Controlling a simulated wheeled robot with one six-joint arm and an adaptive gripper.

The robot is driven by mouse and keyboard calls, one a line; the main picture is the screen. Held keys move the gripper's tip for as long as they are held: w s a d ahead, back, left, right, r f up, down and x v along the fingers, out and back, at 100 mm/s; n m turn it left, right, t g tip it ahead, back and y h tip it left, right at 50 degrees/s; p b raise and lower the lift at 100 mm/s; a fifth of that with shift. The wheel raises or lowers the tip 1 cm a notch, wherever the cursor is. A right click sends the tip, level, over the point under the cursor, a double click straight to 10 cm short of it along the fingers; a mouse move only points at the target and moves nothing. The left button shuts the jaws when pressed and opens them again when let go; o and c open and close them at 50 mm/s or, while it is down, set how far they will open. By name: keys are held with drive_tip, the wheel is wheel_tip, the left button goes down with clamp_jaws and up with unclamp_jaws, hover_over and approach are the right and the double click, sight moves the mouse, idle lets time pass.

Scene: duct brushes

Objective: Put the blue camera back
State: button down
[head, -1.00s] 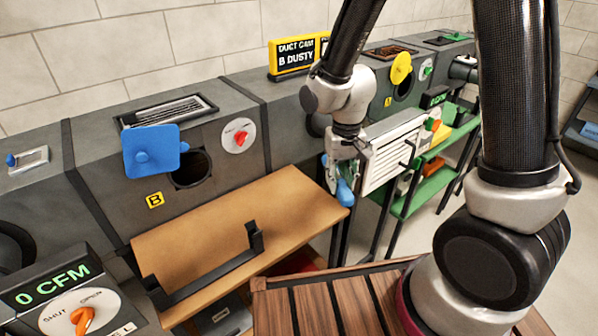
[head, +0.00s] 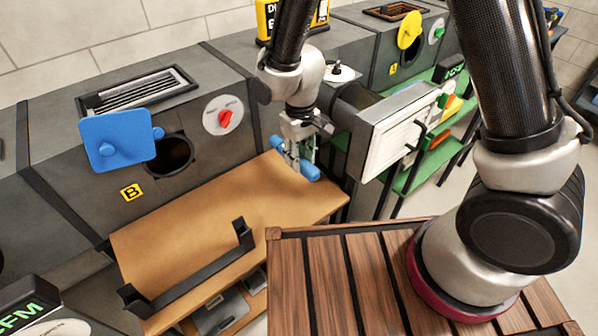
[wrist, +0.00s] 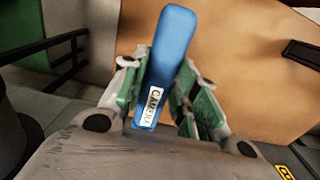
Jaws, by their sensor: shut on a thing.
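The blue camera (wrist: 173,48) is a long rounded bar with a white label reading "CAMERA". My gripper (wrist: 158,95) is shut on it, with a green-padded finger on each side. In the head view my gripper (head: 298,157) holds the camera (head: 309,171) above the right end of the tan bench (head: 215,222). A black bracket rack (head: 195,275) with upright ends lies along the bench's front and is empty. Behind the bench, the duct marked B has a round dark opening (head: 172,153) beside a blue square cover (head: 117,140), which is swung aside.
A red knob on a white dial (head: 224,117) sits right of the opening. A white louvred filter box (head: 395,135) stands to the right of my gripper. A slatted wooden deck (head: 340,280) lies in front. The bench's middle is clear.

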drive_tip(key=shift+f, duration=3.05)
drive_tip(key=shift+f, duration=0.15)
drive_tip(key=c, duration=1.1)
unclamp_jaws()
wheel_tip(320, 180, up, 12)
drive_tip(key=shift+r, duration=0.2)
